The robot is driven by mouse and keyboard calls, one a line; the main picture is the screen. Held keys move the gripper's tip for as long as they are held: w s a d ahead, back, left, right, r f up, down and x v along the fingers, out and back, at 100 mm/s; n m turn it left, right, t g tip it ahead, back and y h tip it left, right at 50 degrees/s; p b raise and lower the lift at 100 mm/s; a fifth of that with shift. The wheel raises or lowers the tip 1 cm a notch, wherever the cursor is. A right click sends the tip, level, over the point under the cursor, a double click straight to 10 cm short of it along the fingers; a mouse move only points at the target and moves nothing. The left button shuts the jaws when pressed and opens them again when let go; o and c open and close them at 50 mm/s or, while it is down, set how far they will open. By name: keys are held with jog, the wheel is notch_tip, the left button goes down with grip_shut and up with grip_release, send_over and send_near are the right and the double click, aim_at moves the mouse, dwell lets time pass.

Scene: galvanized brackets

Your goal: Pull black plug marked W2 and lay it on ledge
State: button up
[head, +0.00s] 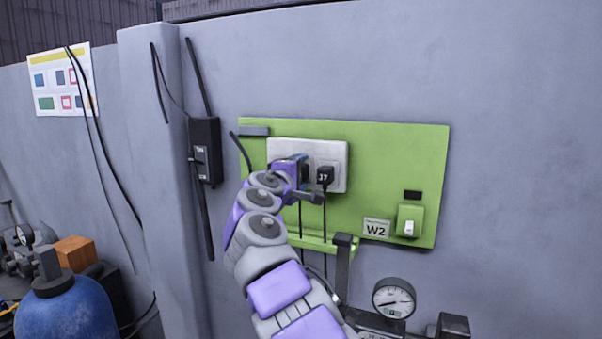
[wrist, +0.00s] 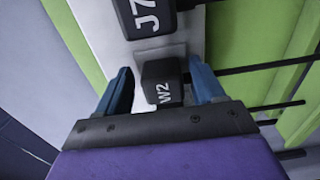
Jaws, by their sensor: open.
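The black plug marked W2 (wrist: 162,80) sits in the white socket plate (head: 333,152) on the green panel. My gripper (wrist: 160,70) is open in the wrist view, with one blue finger on each side of the W2 plug and visible gaps beside it. In the head view my gripper (head: 303,171) is at the left part of the plate and hides the W2 plug. A second black plug marked J7 (wrist: 148,17) is beside it; it also shows in the head view (head: 325,177). The green ledge (head: 318,243) runs below the plate.
Black cords hang from the plugs past the ledge. A W2 label (head: 376,228) and a switch (head: 409,223) are on the panel's lower right. A black box (head: 204,151) is on the wall at left. A gauge (head: 394,298) is at lower right, a blue cylinder (head: 67,310) at lower left.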

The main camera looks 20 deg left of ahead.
jog(key=shift+a+f, duration=0.1)
jog(key=shift+a, duration=0.5)
jog(key=shift+d, duration=0.15)
jog(key=shift+d, duration=0.3)
jog(key=shift+c, duration=0.9)
jog(key=shift+a, duration=0.3)
jog(key=c, duration=0.7)
grip_shut()
jog(key=shift+d, duration=0.15)
jog(key=shift+s, duration=0.15)
